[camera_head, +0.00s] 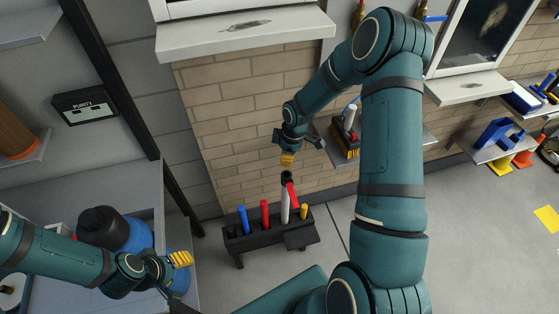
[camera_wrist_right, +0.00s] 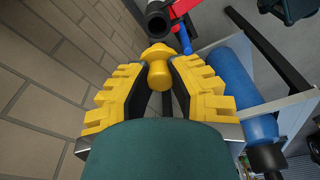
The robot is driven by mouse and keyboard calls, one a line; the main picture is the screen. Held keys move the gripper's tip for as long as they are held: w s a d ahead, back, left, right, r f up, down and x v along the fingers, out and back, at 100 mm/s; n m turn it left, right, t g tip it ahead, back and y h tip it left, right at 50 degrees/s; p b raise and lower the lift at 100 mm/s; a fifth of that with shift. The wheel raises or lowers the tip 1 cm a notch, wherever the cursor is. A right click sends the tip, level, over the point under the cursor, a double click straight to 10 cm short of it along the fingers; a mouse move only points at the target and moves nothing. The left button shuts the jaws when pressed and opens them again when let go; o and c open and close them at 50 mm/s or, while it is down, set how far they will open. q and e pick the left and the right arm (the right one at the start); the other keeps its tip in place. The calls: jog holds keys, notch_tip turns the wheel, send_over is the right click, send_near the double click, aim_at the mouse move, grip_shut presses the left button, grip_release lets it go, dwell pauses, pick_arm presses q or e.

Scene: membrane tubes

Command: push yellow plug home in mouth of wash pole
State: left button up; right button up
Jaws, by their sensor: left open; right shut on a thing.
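The yellow plug (camera_wrist_right: 158,68) is between the yellow fingers of my right gripper (camera_wrist_right: 158,80), which is shut on it. In the head view, my right gripper (camera_head: 287,158) is just above the wash pole (camera_head: 285,208). The pole is pale, stands upright and has a black top. In the wrist view, its open black mouth (camera_wrist_right: 157,24) lies beyond the plug. The plug appears outside it; I cannot tell the exact gap. In the head view, I cannot pick the plug out from the fingers. My left gripper (camera_head: 180,259) is open at lower left, away from the pole.
The pole stands at a black rack (camera_head: 253,240) that also holds a blue tube (camera_head: 243,219), a red tube (camera_head: 265,213) and a yellow one (camera_head: 304,212). A red clamp (camera_head: 292,195) is beside the pole. The brick wall (camera_head: 230,130) is close behind.

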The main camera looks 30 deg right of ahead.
jog(key=shift+w+d+r, duration=0.1)
dwell(0.4)
jog(key=b, duration=0.4)
send_over(286, 176)
jog(key=s, duration=0.1)
jog(key=shift+s+a+f, duration=0.1)
jog(key=shift+a+f, duration=0.05)
jog(key=shift+f, duration=1.1)
jog(key=shift+a+f, duration=0.1)
jog(key=shift+f, duration=1.15)
jog(key=shift+f+b, duration=1.55)
grip_shut()
